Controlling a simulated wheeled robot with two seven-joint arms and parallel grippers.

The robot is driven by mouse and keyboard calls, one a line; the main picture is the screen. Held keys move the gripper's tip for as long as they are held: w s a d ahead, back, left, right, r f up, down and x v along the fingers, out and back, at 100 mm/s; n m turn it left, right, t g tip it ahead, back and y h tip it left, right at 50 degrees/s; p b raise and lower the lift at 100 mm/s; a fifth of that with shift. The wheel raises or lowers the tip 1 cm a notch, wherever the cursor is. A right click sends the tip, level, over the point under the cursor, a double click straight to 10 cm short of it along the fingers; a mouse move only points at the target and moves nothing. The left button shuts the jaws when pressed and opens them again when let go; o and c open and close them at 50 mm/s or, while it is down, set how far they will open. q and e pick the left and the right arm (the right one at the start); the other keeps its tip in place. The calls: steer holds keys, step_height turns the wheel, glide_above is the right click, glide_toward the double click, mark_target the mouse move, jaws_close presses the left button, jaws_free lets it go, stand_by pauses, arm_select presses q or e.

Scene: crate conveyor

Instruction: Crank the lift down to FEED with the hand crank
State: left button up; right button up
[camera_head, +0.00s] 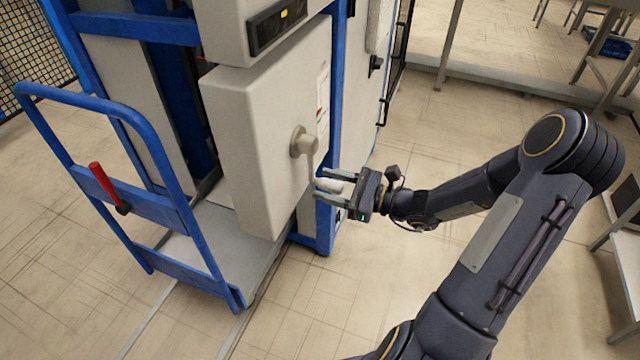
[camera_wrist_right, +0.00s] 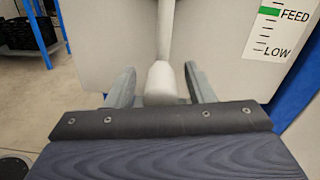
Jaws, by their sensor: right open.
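The hand crank's round hub (camera_head: 303,142) sits on the side of a pale grey box (camera_head: 262,130) on the blue-framed lift. In the right wrist view, the crank arm (camera_wrist_right: 166,30) hangs down to a pale handle (camera_wrist_right: 163,82). My right gripper (camera_head: 328,187) is open, with one finger on each side of the handle; gaps show between fingers and handle. A scale label (camera_wrist_right: 282,25) on the box reads FEED beside a green band, with LOW below it. I see no pointer clearly. My left gripper is out of view.
A blue cart frame with a red-handled lever (camera_head: 101,182) stands at the left of the lift. A dark display (camera_head: 277,25) is above the box. Benches stand at the right and back. Tiled floor between is open.

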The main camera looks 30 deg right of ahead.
steer(key=shift+x, duration=1.05)
steer(key=shift+c, duration=0.2)
jaws_close()
